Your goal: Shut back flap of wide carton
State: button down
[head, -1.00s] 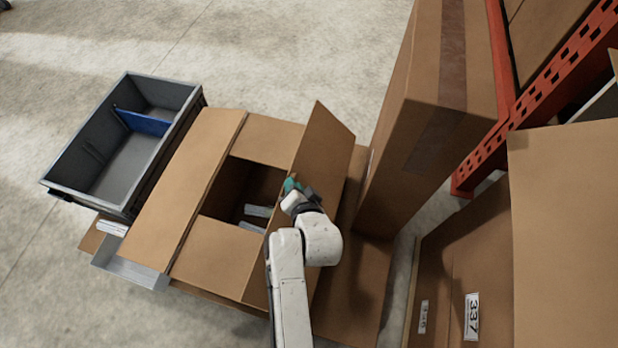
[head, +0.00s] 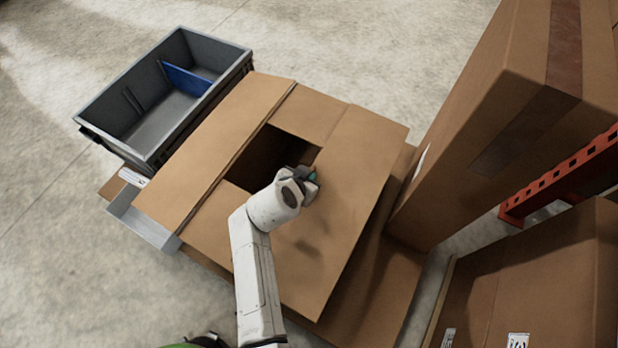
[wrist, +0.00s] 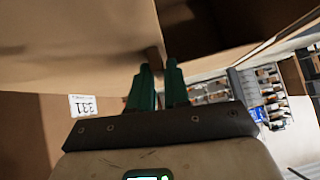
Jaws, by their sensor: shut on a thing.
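The wide carton (head: 307,112) stands in the middle of the head view, with a dark opening (head: 258,157) at its centre. Its two short flaps lie inward. The long flap on the right (head: 350,205) is leaned over the right part of the carton, close to level. I cannot tell whether it touches the short flaps. The long flap on the left (head: 215,150) lies outward, almost flat. My gripper (head: 311,176) is at the right flap's inner edge, over the opening. In the wrist view its green fingers (wrist: 160,80) are shut on a brown cardboard edge.
A grey bin (head: 147,157) with a blue divider stands at upper left. A tall carton (head: 480,120) rises close on the right, beside a red rack beam (head: 560,180). Another large carton (head: 550,270) is at lower right. Floor is clear at the top.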

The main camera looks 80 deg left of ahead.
jog(key=shift+f+b, duration=0.3)
jog(key=shift+f, duration=0.15)
jog(key=shift+s+f, duration=0.1)
jog(key=shift+f, duration=0.05)
jog(key=c, duration=1.2)
grip_release()
jog(key=shift+f, duration=0.1)
jog(key=shift+o, duration=0.2)
jog(key=shift+d, duration=0.1)
jog(key=p+v, duration=0.4)
jog(key=v, duration=0.7)
jog(key=shift+a, duration=0.25)
jog(key=shift+s, duration=0.1)
